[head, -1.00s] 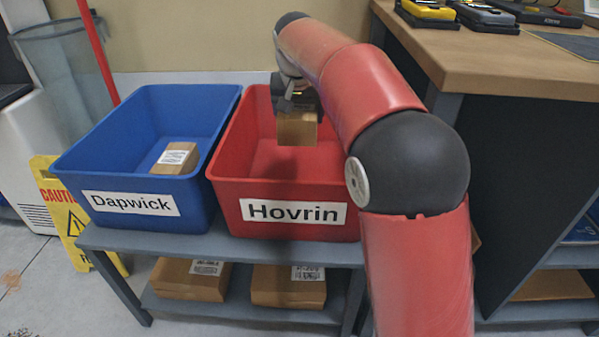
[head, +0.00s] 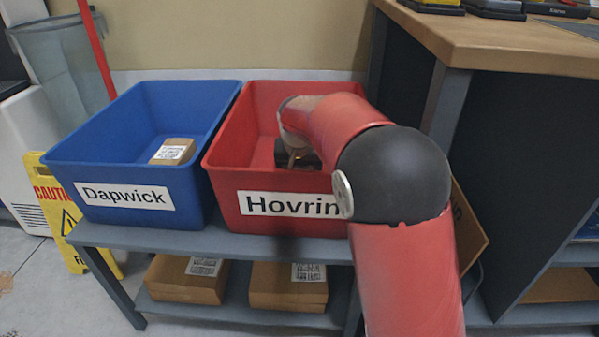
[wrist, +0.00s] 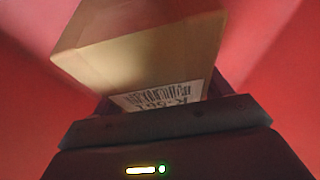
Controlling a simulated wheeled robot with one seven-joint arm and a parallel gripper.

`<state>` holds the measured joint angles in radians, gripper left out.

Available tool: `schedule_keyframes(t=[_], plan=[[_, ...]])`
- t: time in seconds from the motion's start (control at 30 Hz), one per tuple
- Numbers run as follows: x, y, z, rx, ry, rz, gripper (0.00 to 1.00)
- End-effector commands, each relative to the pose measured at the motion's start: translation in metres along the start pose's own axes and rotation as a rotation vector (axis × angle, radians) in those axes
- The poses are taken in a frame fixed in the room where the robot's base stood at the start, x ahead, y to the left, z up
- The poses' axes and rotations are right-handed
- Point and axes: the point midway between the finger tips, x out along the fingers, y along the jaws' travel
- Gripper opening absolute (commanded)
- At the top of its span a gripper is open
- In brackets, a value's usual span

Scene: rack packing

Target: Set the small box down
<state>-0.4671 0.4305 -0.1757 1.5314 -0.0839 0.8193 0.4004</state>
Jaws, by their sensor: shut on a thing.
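The small box (wrist: 145,50) is brown cardboard with a white barcode label, seen close up in the wrist view. My gripper (wrist: 160,105) is shut on it. In the head view my gripper (head: 297,158) is down inside the red bin (head: 228,186) labelled Hovrin. The held box is mostly hidden there by my arm and the bin's front wall. Red bin surfaces surround the box in the wrist view. I cannot tell whether the box touches the bin floor.
A blue bin (head: 85,155) labelled Dapwick stands left of the red bin and holds another small box (head: 173,151). Both bins stand on a grey rack (head: 215,242) with larger boxes (head: 288,286) on its lower shelf. A wooden-topped bench (head: 510,45) is at the right.

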Motion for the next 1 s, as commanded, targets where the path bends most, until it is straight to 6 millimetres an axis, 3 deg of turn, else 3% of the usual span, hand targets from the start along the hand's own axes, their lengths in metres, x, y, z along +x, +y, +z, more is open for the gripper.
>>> schedule_keyframes(t=[0.33,0.37,0.5,0.8,1.0], plan=[[0.004,0.000,0.001,0.000,0.003,-0.001,0.48],[0.003,0.000,0.001,0.000,0.002,-0.001,0.80],[0.003,0.000,0.001,0.000,0.002,-0.001,0.98],[0.001,0.000,0.000,0.000,0.002,-0.001,0.99],[-0.022,-0.001,-0.001,-0.001,0.005,-0.002,0.99]])
